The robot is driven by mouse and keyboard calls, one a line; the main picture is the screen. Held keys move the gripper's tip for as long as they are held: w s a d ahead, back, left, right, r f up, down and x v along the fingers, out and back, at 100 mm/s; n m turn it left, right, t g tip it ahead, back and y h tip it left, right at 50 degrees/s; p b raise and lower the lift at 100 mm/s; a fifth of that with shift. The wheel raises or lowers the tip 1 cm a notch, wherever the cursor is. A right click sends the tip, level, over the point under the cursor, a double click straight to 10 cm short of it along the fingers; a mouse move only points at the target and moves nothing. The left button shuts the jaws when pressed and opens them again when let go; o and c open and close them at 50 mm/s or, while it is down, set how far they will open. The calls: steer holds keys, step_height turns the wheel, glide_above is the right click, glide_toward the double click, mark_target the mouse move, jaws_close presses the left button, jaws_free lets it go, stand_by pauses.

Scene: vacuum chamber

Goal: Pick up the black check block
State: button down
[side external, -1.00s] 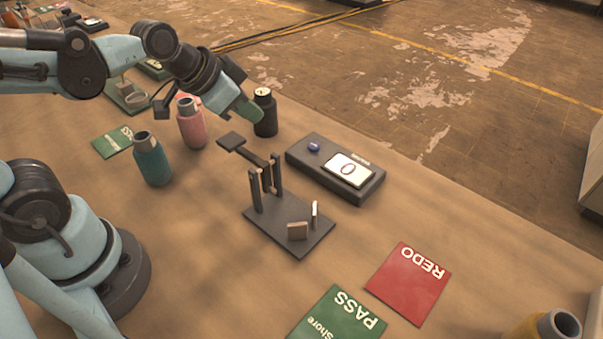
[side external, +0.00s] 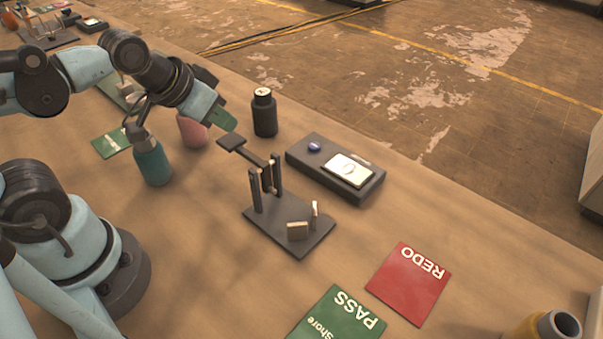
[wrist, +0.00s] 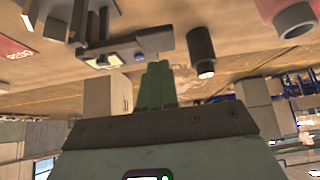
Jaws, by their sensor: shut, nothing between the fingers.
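The black check block (side external: 265,115) appears to be the upright black cylinder with a narrower top and a pale marked face.
A dark balance stand (side external: 290,232) and a scale (side external: 330,170) stand right of my gripper. A pink bottle (side external: 193,132) and a teal bottle (side external: 152,162) are close by on the left. Red (side external: 408,284) and green (side external: 337,315) cards lie in front.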

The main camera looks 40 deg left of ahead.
steer(key=c, duration=1.8)
jaws_free()
steer(key=o, duration=1.4)
steer(key=shift+r, duration=0.1)
